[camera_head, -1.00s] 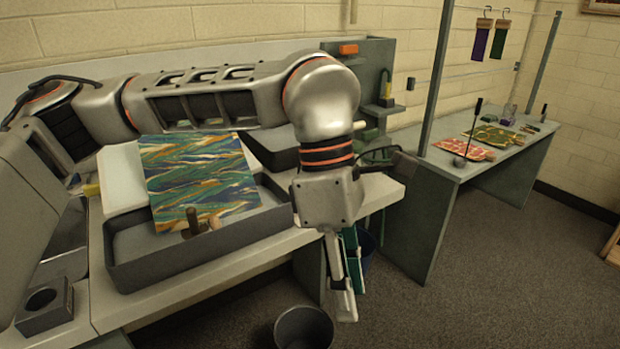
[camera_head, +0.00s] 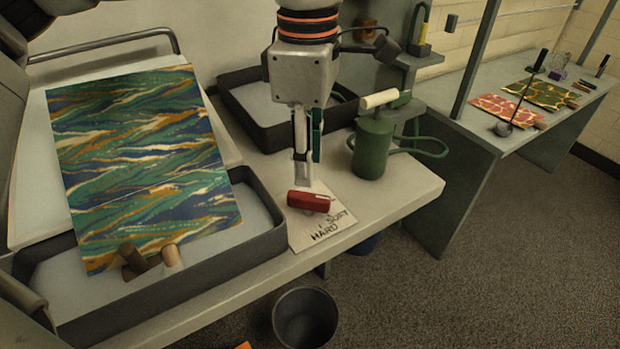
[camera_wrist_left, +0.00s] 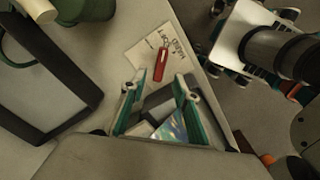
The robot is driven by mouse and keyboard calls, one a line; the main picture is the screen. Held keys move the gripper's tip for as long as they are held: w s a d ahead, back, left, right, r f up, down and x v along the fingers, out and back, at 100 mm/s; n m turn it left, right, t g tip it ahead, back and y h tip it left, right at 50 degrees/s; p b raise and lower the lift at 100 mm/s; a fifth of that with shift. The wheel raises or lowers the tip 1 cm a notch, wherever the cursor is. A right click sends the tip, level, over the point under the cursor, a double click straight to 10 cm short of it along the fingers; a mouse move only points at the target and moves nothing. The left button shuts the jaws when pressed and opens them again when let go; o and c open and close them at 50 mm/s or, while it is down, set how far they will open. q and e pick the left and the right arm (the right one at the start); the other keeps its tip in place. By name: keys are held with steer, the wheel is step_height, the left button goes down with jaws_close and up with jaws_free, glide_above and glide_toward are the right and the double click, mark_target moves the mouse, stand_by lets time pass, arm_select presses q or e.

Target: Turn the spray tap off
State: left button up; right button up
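A red bar-shaped handle (camera_head: 311,201) lies across a pale card (camera_head: 330,228) marked SOFT and HARD near the table's front edge. The handle (camera_wrist_left: 161,64) and card (camera_wrist_left: 148,52) also show in the left wrist view. A green pump sprayer (camera_head: 371,148) with a cream grip and a green hose stands behind to the right. I cannot tell for sure which part is the spray tap. My left gripper (camera_head: 304,180) points down just above and behind the red handle. In the left wrist view its teal fingers (camera_wrist_left: 157,90) are apart, with nothing between them.
A dark tray (camera_head: 262,135) lies behind the left gripper. A front tray (camera_head: 180,295) holds a marbled sheet (camera_head: 150,150) leaning on a white board. A dark bin (camera_head: 305,318) stands on the floor in front. A side table (camera_head: 480,140) at right holds patterned sheets.

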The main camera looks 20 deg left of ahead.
mark_target(309, 195)
arm_select(q)
step_height(309, 195, down, 7)
steer(key=shift+r+b, duration=0.15)
steer(key=shift+b, duration=0.55)
jaws_close()
